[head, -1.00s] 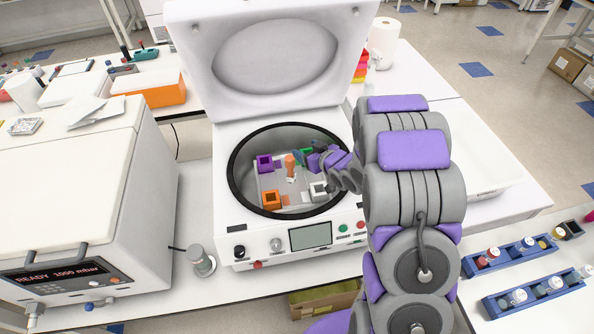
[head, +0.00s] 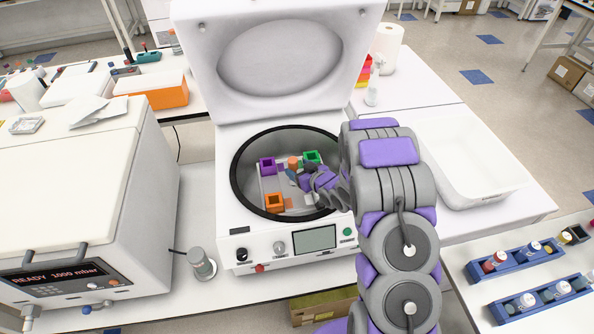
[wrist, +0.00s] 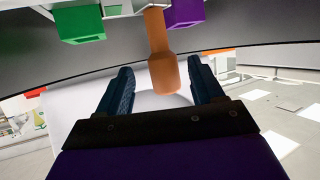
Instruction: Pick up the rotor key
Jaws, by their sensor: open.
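An orange-brown post with a wider knob, which looks like the rotor key (wrist: 161,60), shows in the wrist view in line with the gap between my fingers. In the head view its top (head: 293,162) shows at the middle of the open centrifuge's bowl, partly hidden by my gripper. My gripper (wrist: 158,90) is open, with one blue finger on either side of the knob's line. I cannot tell whether the fingers touch it. In the head view my gripper (head: 300,175) is inside the bowl, close beside the key.
The open centrifuge (head: 236,210) has a dark bowl rim and a raised lid (head: 278,60). Purple (head: 267,166), green (head: 312,157) and orange (head: 274,202) square buckets surround the key. A white tray (head: 470,195) stands right, and a READY 1000 mbar machine (head: 75,200) left.

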